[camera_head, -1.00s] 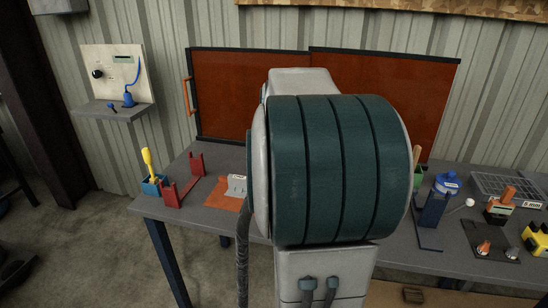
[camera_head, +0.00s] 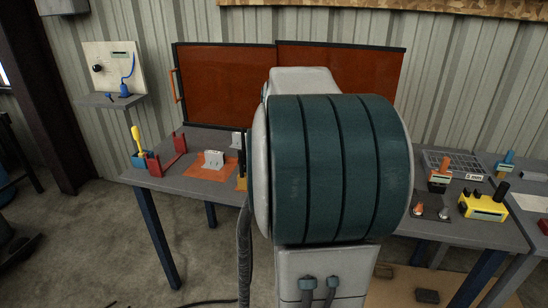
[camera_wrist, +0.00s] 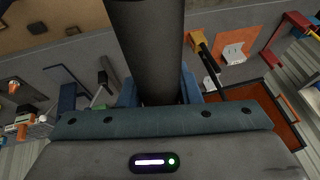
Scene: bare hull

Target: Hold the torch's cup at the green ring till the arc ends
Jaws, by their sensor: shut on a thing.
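In the wrist view my gripper (camera_wrist: 160,92) is shut on a thick dark grey cylinder (camera_wrist: 150,45), which I take for the torch's body. One blue finger shows on each side of it. The cylinder runs out of the top of the picture, so its cup is not in view. I cannot make out the green ring in either view. A white angled workpiece (camera_head: 213,160) stands on an orange mat (camera_head: 206,173) on the bench. It also shows in the wrist view (camera_wrist: 233,53). In the head view my own arm hides the gripper and the torch.
A red stand (camera_head: 167,157) and a blue pot (camera_head: 143,160) with a yellow handle are at the bench's left end. A yellow-black upright (camera_wrist: 204,52) stands beside the mat. A blue stand (camera_wrist: 67,95) shows in the wrist view. A yellow box (camera_head: 484,206) is right. Dark red screens (camera_head: 225,85) stand behind.

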